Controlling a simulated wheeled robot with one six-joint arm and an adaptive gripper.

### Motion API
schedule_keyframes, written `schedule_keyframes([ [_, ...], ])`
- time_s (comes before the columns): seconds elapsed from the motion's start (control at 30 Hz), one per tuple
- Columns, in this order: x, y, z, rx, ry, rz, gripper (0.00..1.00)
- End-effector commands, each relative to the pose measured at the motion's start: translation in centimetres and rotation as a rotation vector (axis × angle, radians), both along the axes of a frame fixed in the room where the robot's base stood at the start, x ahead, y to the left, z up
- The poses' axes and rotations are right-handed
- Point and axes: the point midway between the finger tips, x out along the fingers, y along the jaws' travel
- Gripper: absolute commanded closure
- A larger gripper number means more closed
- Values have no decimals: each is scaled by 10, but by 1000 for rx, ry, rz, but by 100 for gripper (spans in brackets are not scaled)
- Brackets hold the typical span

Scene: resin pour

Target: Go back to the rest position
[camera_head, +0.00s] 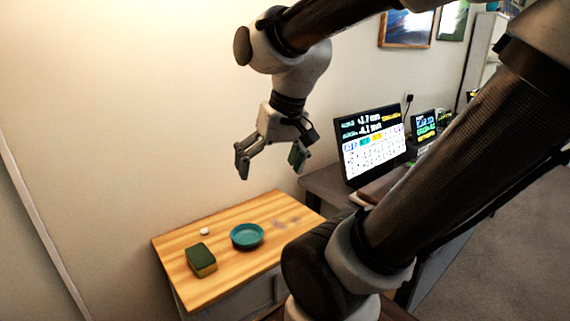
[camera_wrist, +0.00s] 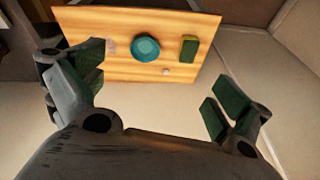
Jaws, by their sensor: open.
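My gripper (camera_head: 270,163) is open and empty, held in the air well above the wooden table (camera_head: 181,264). Its two fingers are spread wide, and they also show in the wrist view (camera_wrist: 155,100) with nothing between them. Below it on the table stands a teal bowl (camera_head: 247,236), which looks empty. A sponge with a green top and yellow side (camera_head: 201,260) lies to the left of the bowl. A small white object (camera_head: 205,231) lies behind the sponge. The gripper touches none of them.
A dark desk (camera_head: 325,184) stands right of the table, with a lit monitor (camera_head: 371,143) and a second small screen (camera_head: 424,126) on it. A wall runs behind the table, with framed pictures (camera_head: 405,29) at upper right. Faint purple marks (camera_head: 286,222) show on the tabletop.

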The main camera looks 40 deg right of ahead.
Motion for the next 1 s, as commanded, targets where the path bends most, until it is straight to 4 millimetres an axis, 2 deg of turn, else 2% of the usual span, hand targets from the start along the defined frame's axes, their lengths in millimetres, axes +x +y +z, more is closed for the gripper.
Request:
schedule_keyframes([
  [0.1,-22,-12,9,-92,-56,121,0],
  [0.23,-32,-17,13,-141,-78,181,0],
  [1.0,-32,-18,13,-144,-79,186,0],
])
